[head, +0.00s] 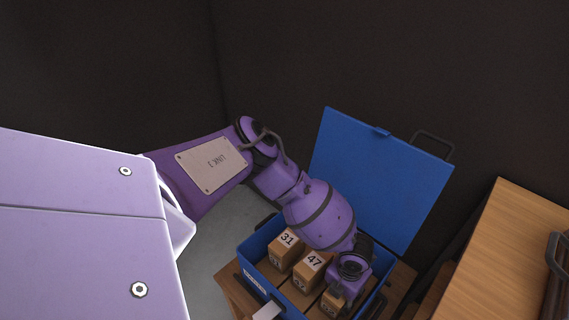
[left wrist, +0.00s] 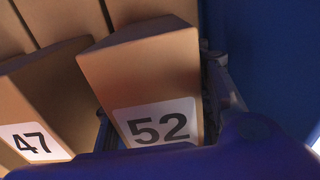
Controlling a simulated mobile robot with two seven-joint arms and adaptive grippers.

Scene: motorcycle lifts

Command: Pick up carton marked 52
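The carton marked 52 (left wrist: 150,75) is a brown box with a white label, seen close up in the left wrist view. In the head view a carton (head: 328,305) sits under my left gripper, its label too small to read surely. My left gripper (head: 343,284) reaches down into the blue box. In the left wrist view its dark fingers stand on either side of carton 52, the right one close against its side. Whether they press on it cannot be told. My right gripper is not in view.
The blue box (head: 257,284) stands on a wooden surface, its blue lid (head: 375,180) raised behind. Cartons marked 31 (head: 287,240) and 47 (head: 313,261) are inside; 47 stands left of 52. A wooden cabinet (head: 500,260) is at the right.

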